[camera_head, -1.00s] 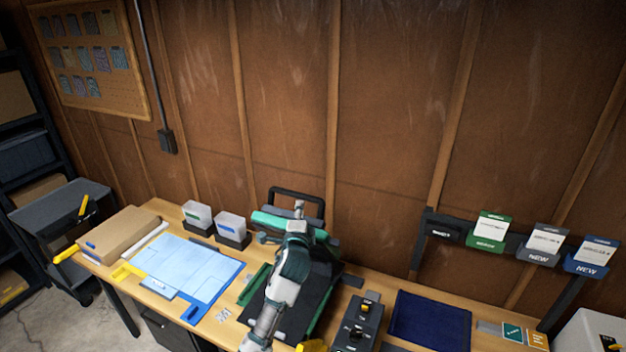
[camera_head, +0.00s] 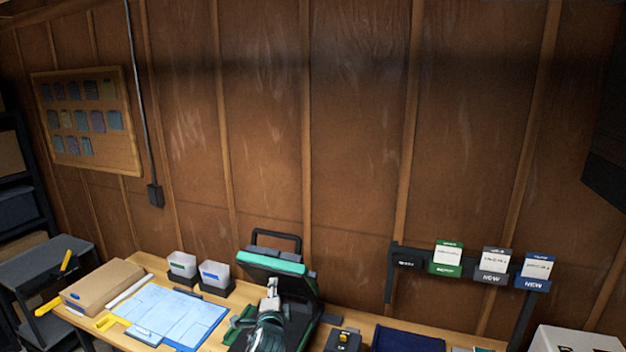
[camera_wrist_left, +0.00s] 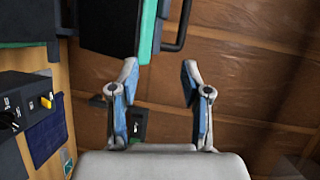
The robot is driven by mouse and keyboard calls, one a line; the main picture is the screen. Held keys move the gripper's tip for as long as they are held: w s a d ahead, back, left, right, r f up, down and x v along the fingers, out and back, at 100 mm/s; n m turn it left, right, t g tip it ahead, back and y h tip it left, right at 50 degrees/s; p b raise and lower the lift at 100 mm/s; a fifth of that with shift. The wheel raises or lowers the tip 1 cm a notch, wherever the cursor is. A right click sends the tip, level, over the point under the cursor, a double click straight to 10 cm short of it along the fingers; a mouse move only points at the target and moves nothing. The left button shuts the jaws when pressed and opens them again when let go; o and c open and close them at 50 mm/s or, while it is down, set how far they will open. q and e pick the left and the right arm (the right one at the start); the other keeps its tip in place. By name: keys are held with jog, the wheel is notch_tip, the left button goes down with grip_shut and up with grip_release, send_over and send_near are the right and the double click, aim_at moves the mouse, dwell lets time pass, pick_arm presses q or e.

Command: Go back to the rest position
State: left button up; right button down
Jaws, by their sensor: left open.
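My left gripper (camera_head: 271,300) shows in the head view low at the centre, in front of the black and green press-like machine (camera_head: 272,262) on the bench. In the left wrist view its two fingers (camera_wrist_left: 160,85) are apart with nothing between them. The machine's dark, green-edged part (camera_wrist_left: 148,32) is beyond the fingertips in that view. My right gripper is in neither view.
The wooden bench (camera_head: 150,262) holds a cardboard box (camera_head: 103,285), a blue board (camera_head: 180,316), two small bins (camera_head: 214,275), a switch box (camera_head: 343,341) and a navy mat (camera_head: 408,340). A rack with cards (camera_head: 447,260) stands at the right. A grey cart (camera_head: 45,265) is at the left.

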pick_arm(q)
jog(key=s+a+f+n+g, duration=0.3)
jog(key=s+f+n, duration=0.1)
jog(key=s+f, duration=0.75)
jog(key=s+a+f+n+g, duration=0.35)
jog(key=s+f, duration=0.45)
jog(key=f, duration=0.7)
jog(key=s+a+f+n+g, duration=0.2)
jog(key=s+f, duration=0.1)
jog(key=s, duration=0.7)
jog(key=s+a+f+n+g+h, duration=0.1)
jog(key=s+f+n+g, duration=0.15)
jog(key=s, duration=0.75)
jog(key=s+a+f+n+g, duration=0.2)
jog(key=s+f, duration=0.2)
jog(key=s, duration=0.7)
notch_tip(320, 180, down, 28)
jog(key=s+g+b, duration=0.1)
jog(key=s+b, duration=0.1)
jog(key=b, duration=0.1)
jog(key=s+a+f+g+b, duration=0.1)
jog(key=s+a+f+b, duration=0.1)
jog(key=s+f, duration=1.5)
notch_tip(320, 180, down, 3)
jog(key=shift+s+a+f+g+b, duration=0.15)
jog(key=shift+s+a+g+b, duration=0.2)
jog(key=shift+b, duration=0.25)
